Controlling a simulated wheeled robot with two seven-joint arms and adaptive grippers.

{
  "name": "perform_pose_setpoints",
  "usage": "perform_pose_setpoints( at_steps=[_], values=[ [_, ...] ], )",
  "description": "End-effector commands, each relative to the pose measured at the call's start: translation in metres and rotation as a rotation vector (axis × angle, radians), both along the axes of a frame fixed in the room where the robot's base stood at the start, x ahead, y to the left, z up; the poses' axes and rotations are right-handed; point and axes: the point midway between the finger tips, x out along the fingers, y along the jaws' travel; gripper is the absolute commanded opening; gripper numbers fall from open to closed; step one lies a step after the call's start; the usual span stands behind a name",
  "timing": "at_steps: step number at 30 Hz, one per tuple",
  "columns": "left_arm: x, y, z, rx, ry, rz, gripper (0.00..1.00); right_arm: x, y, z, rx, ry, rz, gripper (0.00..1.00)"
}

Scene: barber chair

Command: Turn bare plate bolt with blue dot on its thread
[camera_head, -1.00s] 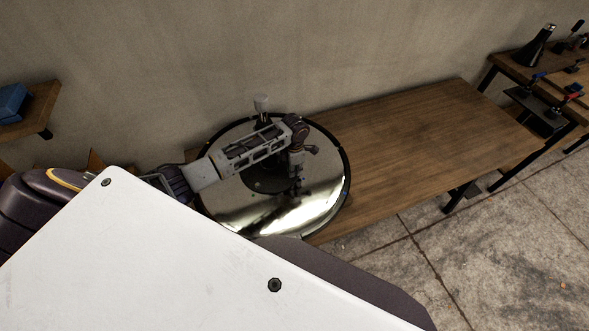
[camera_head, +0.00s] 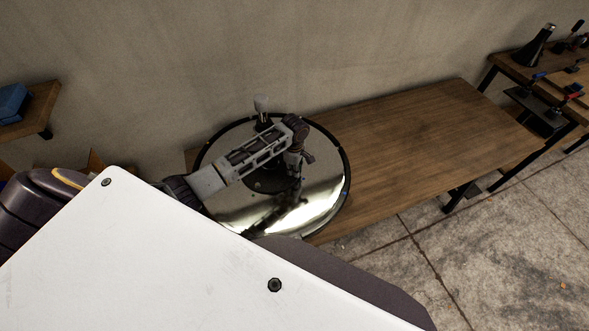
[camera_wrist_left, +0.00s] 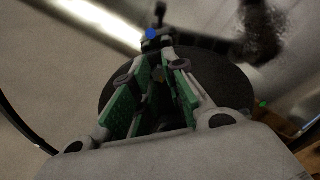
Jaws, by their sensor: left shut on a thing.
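A round, mirror-bright plate with a black rim (camera_head: 338,205) lies on the wooden bench, with a dark round mount (camera_head: 262,186) at its middle. My left gripper (camera_head: 291,172) points down over this mount. In the left wrist view, the gripper's green-padded fingers (camera_wrist_left: 154,62) close together over the black mount (camera_wrist_left: 112,100). A bolt with a blue dot (camera_wrist_left: 152,33) shows at the fingertips; the gripper is shut on it, and the fingers hide most of it. A green dot (camera_wrist_left: 262,103) shows near the mount's right edge. My right gripper is not in view.
The wooden bench (camera_head: 430,135) is bare to the right of the plate. A pale knob (camera_head: 262,103) stands at the plate's back edge, near the wall. A second bench with tools (camera_head: 540,45) is at far right, and a shelf with a blue box (camera_head: 12,101) at left.

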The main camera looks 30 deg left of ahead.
Motion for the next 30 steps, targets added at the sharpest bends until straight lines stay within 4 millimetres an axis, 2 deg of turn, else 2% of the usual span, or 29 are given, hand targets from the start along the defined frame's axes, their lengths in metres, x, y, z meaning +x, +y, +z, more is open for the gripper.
perform_pose_setpoints(
  at_steps=[30],
  values=[
    [0.0009,0.0002,0.0009,0.000,-0.002,-0.769,0.00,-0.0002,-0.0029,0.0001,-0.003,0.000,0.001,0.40]
  ],
)
